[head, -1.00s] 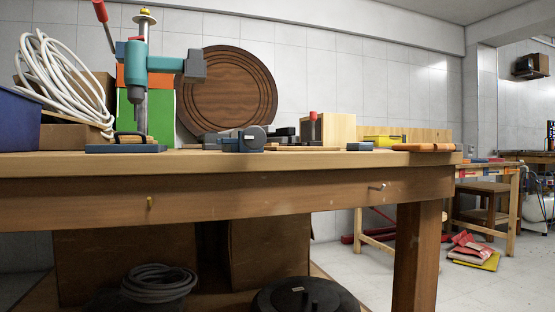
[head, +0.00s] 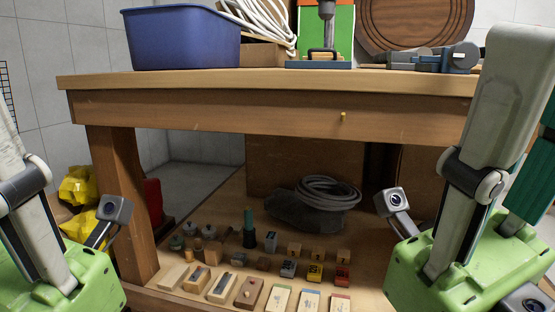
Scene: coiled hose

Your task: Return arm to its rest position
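My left arm (head: 45,230) comes in at the lower left edge, and my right arm (head: 470,220) stands at the right edge. Both are pale with green housings and small cameras beside them. Both are in front of the workbench, apart from each other. The fingers of both grippers are outside the picture, so what they hold is hidden. A grey coiled hose (head: 330,192) lies on the bench's lower shelf.
The wooden workbench (head: 230,112) spans the view; its front edge and leg are near my arms. The blue bin (head: 185,38) and a drill press (head: 322,40) stand on top. Several small blocks (head: 285,268) cover the lower shelf. Yellow bags (head: 80,190) lie at left.

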